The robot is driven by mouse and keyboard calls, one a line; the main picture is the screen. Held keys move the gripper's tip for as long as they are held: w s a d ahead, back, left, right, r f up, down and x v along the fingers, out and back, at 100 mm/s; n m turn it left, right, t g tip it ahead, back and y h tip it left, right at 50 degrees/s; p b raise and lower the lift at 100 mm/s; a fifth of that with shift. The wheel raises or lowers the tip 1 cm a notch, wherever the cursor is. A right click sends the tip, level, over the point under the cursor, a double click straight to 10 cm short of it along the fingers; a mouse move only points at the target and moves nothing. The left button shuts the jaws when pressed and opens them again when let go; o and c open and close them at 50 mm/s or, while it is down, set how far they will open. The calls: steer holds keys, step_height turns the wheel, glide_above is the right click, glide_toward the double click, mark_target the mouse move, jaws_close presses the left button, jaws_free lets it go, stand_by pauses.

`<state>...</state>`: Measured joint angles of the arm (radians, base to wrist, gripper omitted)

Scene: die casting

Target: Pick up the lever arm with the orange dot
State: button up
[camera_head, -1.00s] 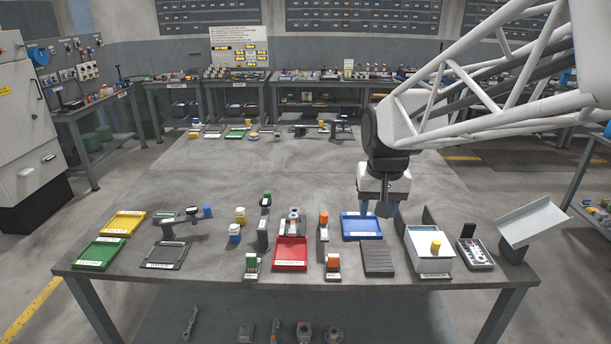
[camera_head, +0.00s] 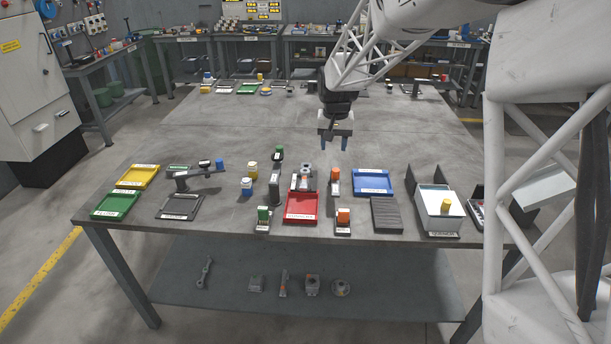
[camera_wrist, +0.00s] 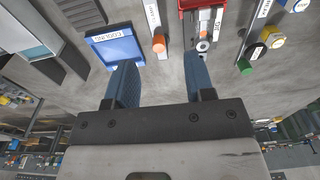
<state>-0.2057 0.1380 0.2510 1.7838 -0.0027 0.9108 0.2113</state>
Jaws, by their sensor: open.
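My gripper (camera_head: 333,144) is open and empty, fingers pointing down, above the middle of the table behind the front row of trays. Its two blue fingers also show in the wrist view (camera_wrist: 161,82), with nothing between them. A long grey lever-like part (camera_head: 204,272) lies at the left of the lower shelf; I see no orange dot on it. Another narrow grey part (camera_head: 284,284) lies farther right there, with a faint orange tint too small to read. A grey part (camera_head: 306,177) sits behind the red tray (camera_head: 301,207); it also shows in the wrist view (camera_wrist: 203,44).
A blue tray (camera_head: 373,190), a dark ribbed pad (camera_head: 386,214) and a white bin (camera_head: 438,210) stand to the right. Yellow (camera_head: 137,177) and green (camera_head: 115,205) trays lie left. The table's rear middle is clear.

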glide_above(304, 178)
steer(key=shift+g, duration=0.3)
steer(key=f, duration=1.2)
steer(key=shift+w+d+f, duration=0.15)
steer(key=shift+d+f, duration=0.05)
steer(key=shift+f, duration=0.2)
steer(key=shift+f, duration=1.3)
steer(key=shift+s+a+f, duration=0.1)
steer(key=shift+f, duration=1.2)
steer(key=shift+s+a+f, duration=0.1)
steer(key=shift+f, duration=1.2)
jaws_close()
